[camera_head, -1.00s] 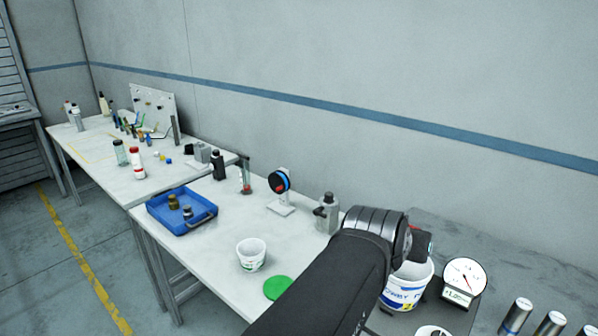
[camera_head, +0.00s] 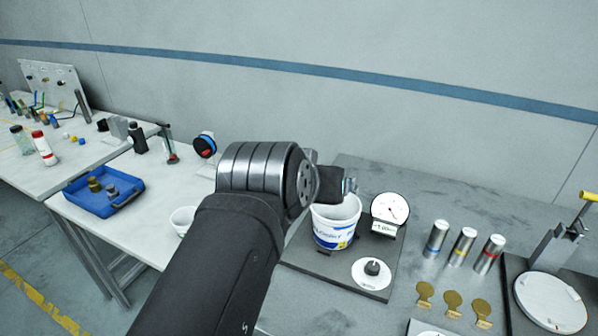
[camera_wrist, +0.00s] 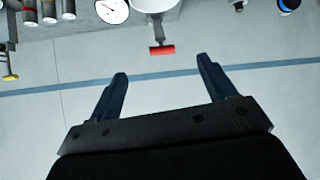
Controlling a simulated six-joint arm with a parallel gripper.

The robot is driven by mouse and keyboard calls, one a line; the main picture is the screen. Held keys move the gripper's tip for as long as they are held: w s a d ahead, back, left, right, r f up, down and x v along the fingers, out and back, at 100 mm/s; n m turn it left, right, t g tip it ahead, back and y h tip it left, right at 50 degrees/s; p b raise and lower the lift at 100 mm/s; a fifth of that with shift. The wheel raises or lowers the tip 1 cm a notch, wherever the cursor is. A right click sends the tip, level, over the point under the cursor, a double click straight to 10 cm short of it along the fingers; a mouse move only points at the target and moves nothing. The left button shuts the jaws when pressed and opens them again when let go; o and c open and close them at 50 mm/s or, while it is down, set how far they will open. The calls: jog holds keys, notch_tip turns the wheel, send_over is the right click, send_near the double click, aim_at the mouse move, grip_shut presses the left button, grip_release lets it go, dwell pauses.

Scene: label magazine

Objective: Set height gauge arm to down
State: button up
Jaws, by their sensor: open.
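A lever with a red cross grip (camera_wrist: 162,49) shows in the wrist view, beside the white bucket (camera_head: 337,222). It looks like the height gauge arm and points up toward the wall; I cannot confirm its identity. In the head view my arm hides it. A dial gauge with a display (camera_head: 388,212) stands right of the bucket on a dark base plate. My gripper (camera_wrist: 161,66) is open and empty. The grip appears between its fingertips in the wrist picture, seemingly beyond them; contact is not visible. In the head view, my gripper (camera_head: 346,186) is above the bucket, mostly hidden by my wrist.
A round knob (camera_head: 372,268) sits on the base plate. A device with a yellow handle (camera_head: 589,196) stands far right. A blue tray (camera_head: 103,205) is on the left table.

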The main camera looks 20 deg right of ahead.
jog(key=shift+w+d+r, duration=0.1)
jog(key=shift+w+r, duration=0.05)
jog(key=shift+r, duration=0.05)
jog(key=c, duration=0.7)
jog(key=w+r, duration=0.1)
jog(key=w+d+r+g, duration=0.1)
jog(key=d+r+m+g+y, duration=0.1)
jog(key=r, duration=0.1)
jog(key=shift+w+d, duration=0.25)
jog(key=shift+w, duration=0.15)
grip_shut()
jog(key=w+d+r+m+g+y, duration=0.2)
jog(key=w+d+r+g+y, duration=0.25)
jog(key=w+r, duration=0.2)
jog(key=shift+h, duration=0.45)
jog(key=x, duration=1)
jog(key=shift+d, duration=0.3)
jog(key=shift+s+a+f, duration=0.2)
jog(key=shift+a+f, duration=0.05)
jog(key=shift+f, duration=0.2)
jog(key=shift+s+a+f, duration=0.2)
jog(key=shift+a+f, duration=0.05)
jog(key=shift+f, duration=0.15)
jog(key=shift+s+a+f, duration=0.2)
jog(key=shift+f, duration=0.5)
